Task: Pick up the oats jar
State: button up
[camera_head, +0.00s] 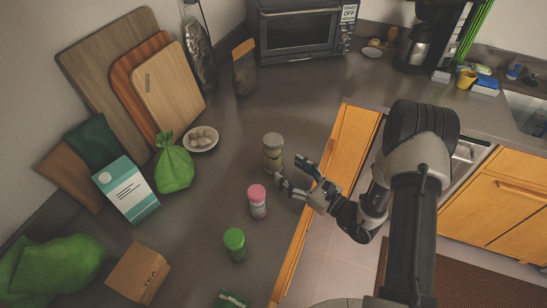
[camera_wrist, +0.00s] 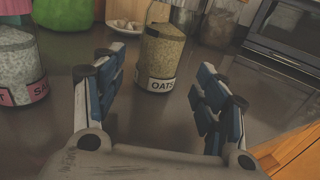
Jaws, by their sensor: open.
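The oats jar (camera_wrist: 161,58) stands upright on the counter in the wrist view, a glass jar of tan oats with a white "OATS" label facing me. It sits ahead of and between the two blue-padded fingers of my gripper (camera_wrist: 152,95), which are spread open and empty. In the head view the oats jar (camera_head: 273,155) stands near the counter's edge, and my gripper (camera_head: 288,170) is just to its right and front, the fingers apart. The jar's lid is out of the wrist frame or unclear.
A pink-lidded salt jar (camera_head: 257,203) and a green-lidded jar (camera_head: 235,244) stand nearer on the counter. A bowl (camera_head: 201,139), a green bag (camera_head: 174,166), a carton (camera_head: 126,190) and cutting boards (camera_head: 166,88) lie left.

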aim_at(265, 152)
jog(key=b+x, duration=0.1)
jog(key=x, duration=1)
jog(key=shift+w+a+b, duration=0.2)
jog(key=shift+a+b, duration=0.05)
jog(key=shift+b, duration=0.15)
jog(key=shift+c, duration=0.3)
jog(key=c, duration=1.2)
jog(key=c, duration=0.3)
